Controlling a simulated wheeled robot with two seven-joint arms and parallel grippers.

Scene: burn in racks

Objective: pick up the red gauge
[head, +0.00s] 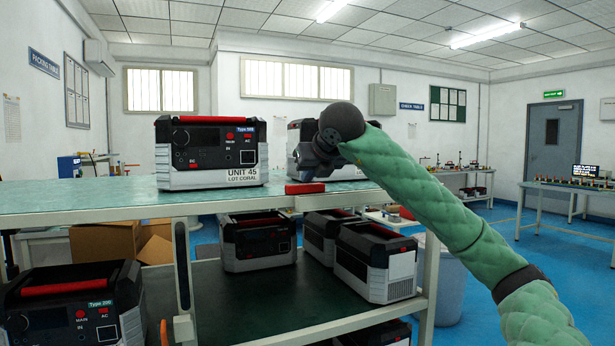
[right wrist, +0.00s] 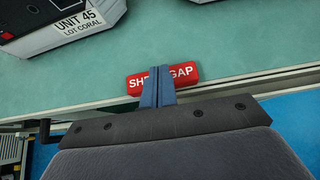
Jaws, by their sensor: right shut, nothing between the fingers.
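The red gauge (head: 305,188) is a small flat red block lying on the green rack top near its front edge. In the right wrist view the red gauge (right wrist: 186,75) carries white lettering, partly hidden behind my fingers. My right gripper (right wrist: 158,72) is shut with nothing between its fingers, and the fingertips overlap the middle of the gauge in that view. I cannot tell whether they touch it. In the head view my right gripper (head: 308,172) is just above the gauge, dark and partly hidden by the wrist. My left gripper is not in view.
A power unit labelled UNIT 45 (head: 211,152) stands on the rack top (head: 110,201) left of the gauge. Another unit (head: 294,135) stands behind my right wrist. Several units sit on the lower shelf (head: 215,300). The rack's front edge is close to the gauge.

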